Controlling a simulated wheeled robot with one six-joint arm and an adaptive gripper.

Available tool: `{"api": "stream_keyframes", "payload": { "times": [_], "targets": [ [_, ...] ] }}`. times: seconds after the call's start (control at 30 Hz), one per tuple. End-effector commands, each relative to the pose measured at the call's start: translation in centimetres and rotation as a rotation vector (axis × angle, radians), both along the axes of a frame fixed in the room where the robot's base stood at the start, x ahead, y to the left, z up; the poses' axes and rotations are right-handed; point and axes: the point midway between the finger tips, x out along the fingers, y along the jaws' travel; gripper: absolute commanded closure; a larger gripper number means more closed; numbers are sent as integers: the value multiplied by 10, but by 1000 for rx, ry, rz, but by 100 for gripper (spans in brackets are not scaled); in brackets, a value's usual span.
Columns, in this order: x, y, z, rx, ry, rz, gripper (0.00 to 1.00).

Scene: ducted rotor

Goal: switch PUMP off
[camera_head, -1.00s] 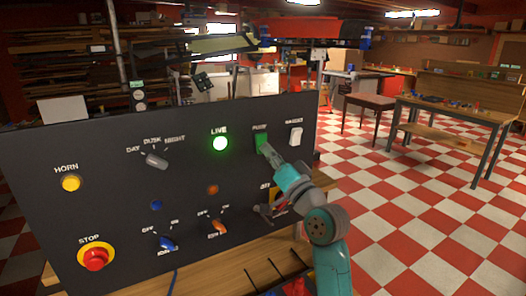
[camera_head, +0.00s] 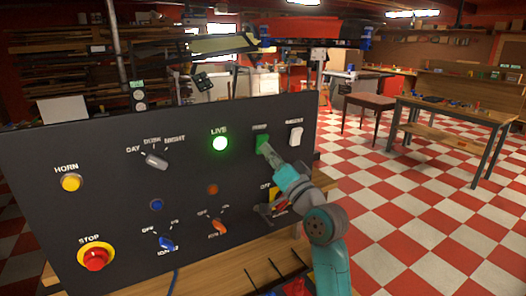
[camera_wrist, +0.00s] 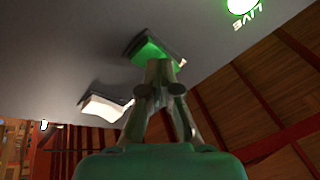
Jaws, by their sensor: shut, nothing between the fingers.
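The PUMP switch (camera_head: 261,140) is a green rocker on the dark panel, right of the lit green LIVE lamp (camera_head: 220,143). In the wrist view the rocker (camera_wrist: 143,45) shows bright green and sits at the fingertips. My gripper (camera_head: 267,150) is shut and empty, its tips at the lower part of the rocker. In the wrist view the shut fingertips (camera_wrist: 160,66) overlap the rocker's edge; whether they touch it or press it in, I cannot tell. The fingers hide part of the rocker.
A white rocker switch (camera_head: 296,136) is close on the right; it also shows in the wrist view (camera_wrist: 104,108). Below my gripper is a yellow plate (camera_head: 268,193) marked OFF, partly behind my arm. The red STOP button (camera_head: 95,259) is far left.

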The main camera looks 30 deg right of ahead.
Motion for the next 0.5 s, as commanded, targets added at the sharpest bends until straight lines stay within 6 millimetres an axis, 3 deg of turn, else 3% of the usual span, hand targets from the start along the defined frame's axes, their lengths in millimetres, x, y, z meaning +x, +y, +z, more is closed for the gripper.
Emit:
{"api": "stream_keyframes", "payload": {
  "times": [0.5],
  "targets": [
    [-14, 0, 6, -1, 0, 0, 100]
  ]
}}
